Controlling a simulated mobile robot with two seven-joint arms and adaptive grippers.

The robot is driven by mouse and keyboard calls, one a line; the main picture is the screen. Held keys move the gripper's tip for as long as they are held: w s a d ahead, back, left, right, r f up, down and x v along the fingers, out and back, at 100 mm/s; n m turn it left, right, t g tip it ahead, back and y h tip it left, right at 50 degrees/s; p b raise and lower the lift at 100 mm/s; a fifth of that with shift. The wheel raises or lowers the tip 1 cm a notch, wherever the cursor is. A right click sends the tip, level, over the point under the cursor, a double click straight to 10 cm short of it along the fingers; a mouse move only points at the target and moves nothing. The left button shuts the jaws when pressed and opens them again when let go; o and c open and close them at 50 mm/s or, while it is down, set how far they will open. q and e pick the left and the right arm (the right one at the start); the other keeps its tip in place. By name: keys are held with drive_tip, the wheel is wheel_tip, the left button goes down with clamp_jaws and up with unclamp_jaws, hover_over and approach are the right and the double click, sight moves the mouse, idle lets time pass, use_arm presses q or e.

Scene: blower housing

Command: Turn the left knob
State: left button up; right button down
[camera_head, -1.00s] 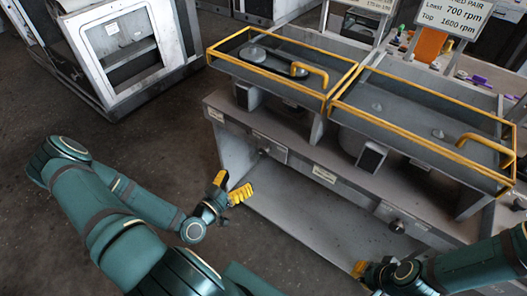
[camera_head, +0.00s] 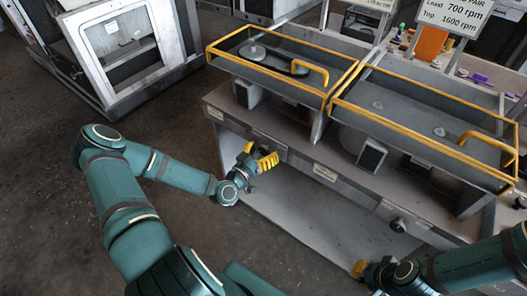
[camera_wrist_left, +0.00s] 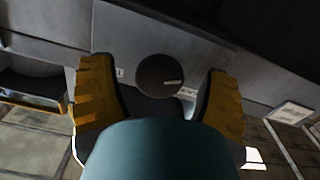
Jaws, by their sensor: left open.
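The left knob (camera_wrist_left: 160,76) is a dark round knob with a pale mark, on a grey panel in the left wrist view. My left gripper (camera_wrist_left: 158,95) is open, with one yellow finger to each side of the knob. I cannot tell how deep the knob sits between the fingers. In the head view my left gripper (camera_head: 258,158) is at the bench front and hides the left knob. The right knob (camera_head: 397,225) shows on the bench front at right. My right gripper (camera_head: 365,272) is low at the right, and its opening is unclear.
The grey bench carries two yellow-railed housings, the left one (camera_head: 213,62) and the right one (camera_head: 420,140). A lower shelf (camera_head: 310,215) juts out below the knobs. A pale cabinet (camera_head: 120,50) stands at the back left. Dark floor is clear at left.

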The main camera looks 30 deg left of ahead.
use_arm(q)
drive_tip(key=shift+w, duration=0.1)
drive_tip(key=c, duration=1.2)
drive_tip(key=shift+m, duration=0.3)
drive_tip(key=m+b, duration=0.1)
drive_tip(key=m, duration=0.1)
drive_tip(key=shift+m, duration=0.4)
drive_tip(key=shift+m+b, duration=0.85)
drive_tip(key=shift+m, duration=1.15)
